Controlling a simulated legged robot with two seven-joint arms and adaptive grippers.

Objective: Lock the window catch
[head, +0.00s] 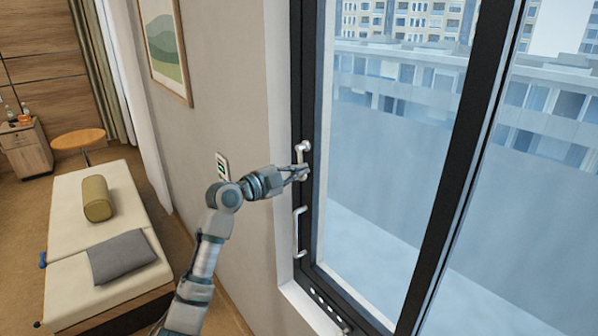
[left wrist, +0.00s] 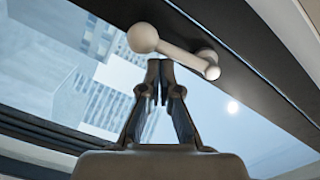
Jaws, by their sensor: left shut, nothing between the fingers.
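The window catch (head: 303,150) is a pale lever with a round knob, mounted on the dark window frame (head: 308,100). In the head view its knob is at the top, and its lower part is partly covered by my gripper. In the left wrist view the catch (left wrist: 180,50) crosses above my fingertips, knob to the left and pivot end to the right. My left gripper (head: 303,172) is shut and empty, its tips close beside the lever. The left wrist view also shows these fingers (left wrist: 160,70); whether they touch the lever I cannot tell. My right gripper is out of view.
A white pull handle (head: 299,232) is on the frame below the catch. A small green-and-white wall plate (head: 222,166) is behind my left wrist.

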